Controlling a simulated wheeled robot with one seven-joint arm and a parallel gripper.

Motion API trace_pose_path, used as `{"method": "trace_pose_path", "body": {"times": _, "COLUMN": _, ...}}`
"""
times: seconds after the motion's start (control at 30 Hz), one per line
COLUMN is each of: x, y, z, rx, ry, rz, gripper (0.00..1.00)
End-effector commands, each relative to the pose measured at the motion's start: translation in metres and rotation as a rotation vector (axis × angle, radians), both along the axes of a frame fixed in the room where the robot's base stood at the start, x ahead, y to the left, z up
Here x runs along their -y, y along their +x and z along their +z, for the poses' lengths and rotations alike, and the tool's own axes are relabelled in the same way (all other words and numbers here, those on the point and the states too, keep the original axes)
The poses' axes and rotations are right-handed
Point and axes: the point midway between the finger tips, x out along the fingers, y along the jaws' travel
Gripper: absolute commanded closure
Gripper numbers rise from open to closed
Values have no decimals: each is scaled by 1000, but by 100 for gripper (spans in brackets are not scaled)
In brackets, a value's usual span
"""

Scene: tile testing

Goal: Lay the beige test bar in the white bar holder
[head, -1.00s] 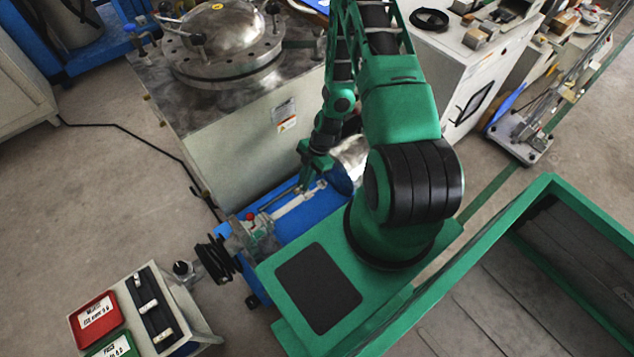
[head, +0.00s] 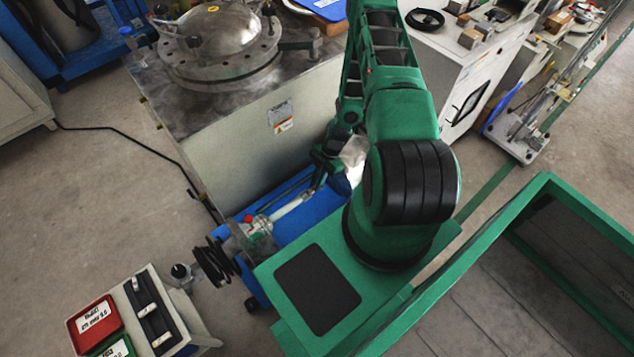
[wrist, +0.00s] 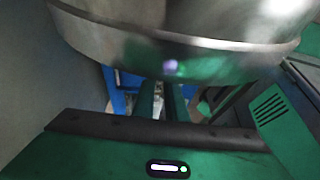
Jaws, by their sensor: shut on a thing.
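My gripper (head: 318,183) is low beside the steel vessel's cabinet, over the blue machine (head: 318,207). In the wrist view its two dark green fingers (wrist: 164,103) are close together. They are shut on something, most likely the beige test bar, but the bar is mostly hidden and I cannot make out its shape. A pale rod (head: 291,206) lies along the blue machine just below the gripper, and looks like part of that machine. I cannot pick out the white bar holder with certainty in either view.
A steel vessel (head: 215,50) tops the grey cabinet (head: 268,125) behind the arm. A small bench at lower left carries a red tray (head: 93,318), a green tray (head: 117,348) and a black strip (head: 150,315) with small white pieces. Bare floor (head: 90,195) lies at left.

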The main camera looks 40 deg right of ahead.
Motion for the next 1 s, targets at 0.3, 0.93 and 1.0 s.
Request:
{"method": "trace_pose_path", "body": {"times": 0.3, "x": 0, "y": 0, "z": -3, "rx": 0, "ry": 1, "rz": 0, "gripper": 100}}
{"method": "trace_pose_path", "body": {"times": 0.93, "x": 2, "y": 1, "z": 4, "rx": 2, "ry": -2, "rz": 0, "gripper": 70}}
{"method": "trace_pose_path", "body": {"times": 1.0, "x": 5, "y": 1, "z": 12, "rx": 2, "ry": -2, "rz": 0, "gripper": 70}}
